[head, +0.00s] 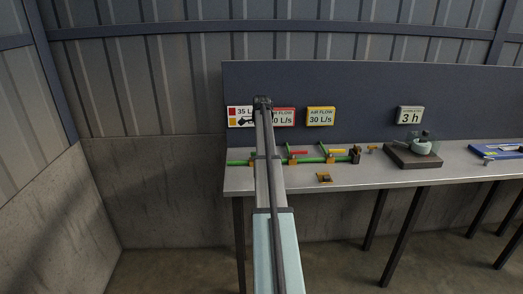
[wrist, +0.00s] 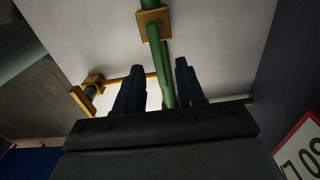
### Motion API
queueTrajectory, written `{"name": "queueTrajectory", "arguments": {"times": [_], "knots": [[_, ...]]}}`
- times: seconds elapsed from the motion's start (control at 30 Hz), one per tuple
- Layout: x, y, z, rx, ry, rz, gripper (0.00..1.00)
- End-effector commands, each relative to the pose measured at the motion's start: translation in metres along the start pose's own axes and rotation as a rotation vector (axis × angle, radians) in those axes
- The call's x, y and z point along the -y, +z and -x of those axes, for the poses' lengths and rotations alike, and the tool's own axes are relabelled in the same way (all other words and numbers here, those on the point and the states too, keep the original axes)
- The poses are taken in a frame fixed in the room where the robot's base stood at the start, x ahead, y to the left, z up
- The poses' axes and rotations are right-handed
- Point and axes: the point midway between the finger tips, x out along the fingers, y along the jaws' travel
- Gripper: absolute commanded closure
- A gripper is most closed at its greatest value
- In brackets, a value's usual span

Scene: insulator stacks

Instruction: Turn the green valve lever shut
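In the head view a green pipe (head: 240,163) runs along the bench, with upright branches carrying a red lever (head: 299,153) and a yellow lever (head: 337,151). No green lever can be made out; my arm hides part of the pipe. In the wrist view my gripper (wrist: 158,78) is open, its two dark fingers apart. A green bar (wrist: 166,75) shows between them, running up to a yellow square fitting (wrist: 148,17). I cannot tell whether the bar is lever or pipe, or how close it is. My gripper (head: 245,122) shows dark against a sign in the head view.
The grey bench (head: 370,175) stands against a dark blue back panel (head: 370,85) bearing several signs. A yellow bracket-like part (wrist: 93,85) is left of the fingers. A small yellow part (head: 324,177) lies near the bench front. A dark block with a grey-green device (head: 422,146) stands to the right.

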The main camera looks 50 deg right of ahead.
Motion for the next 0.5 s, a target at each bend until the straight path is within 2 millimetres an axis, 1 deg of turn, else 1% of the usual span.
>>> {"name": "queueTrajectory", "arguments": {"times": [0.03,0.2,0.5], "knots": [[-0.0005,0.0,-0.0046,0.0,0.001,0.0,0.62],[-0.0002,0.0,-0.0117,0.0,-0.001,0.0,0.62],[0.0,0.0,-0.0129,0.0,-0.001,0.0,0.62]]}}
